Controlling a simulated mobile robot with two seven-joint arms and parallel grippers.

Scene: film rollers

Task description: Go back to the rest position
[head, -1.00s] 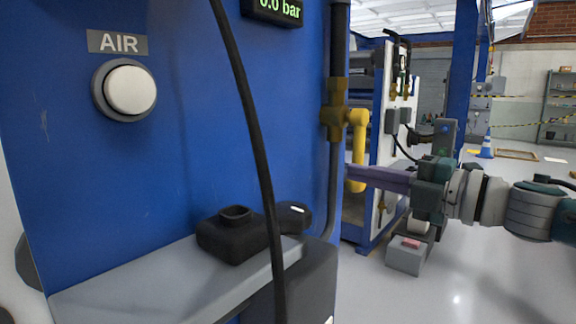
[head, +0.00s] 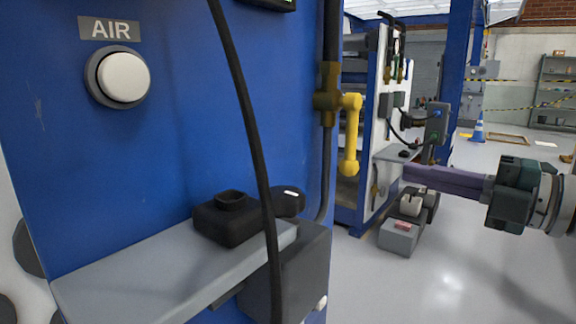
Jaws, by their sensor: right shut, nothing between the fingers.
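My right gripper (head: 408,172) comes in from the right edge of the head view, its purple-grey fingers pointing left. It is shut and empty, and stands apart from the blue panel and the yellow valve handle. The yellow handle (head: 350,135) hangs down from a brass valve (head: 326,100) on the pipe at the panel's right edge. The left gripper does not show.
A blue panel (head: 200,130) with a white AIR button (head: 123,77) fills the left. A grey shelf (head: 150,280) bears a black device (head: 232,218). A black cable (head: 240,90) hangs in front. Grey boxes (head: 400,235) stand on the floor; open floor lies at the right.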

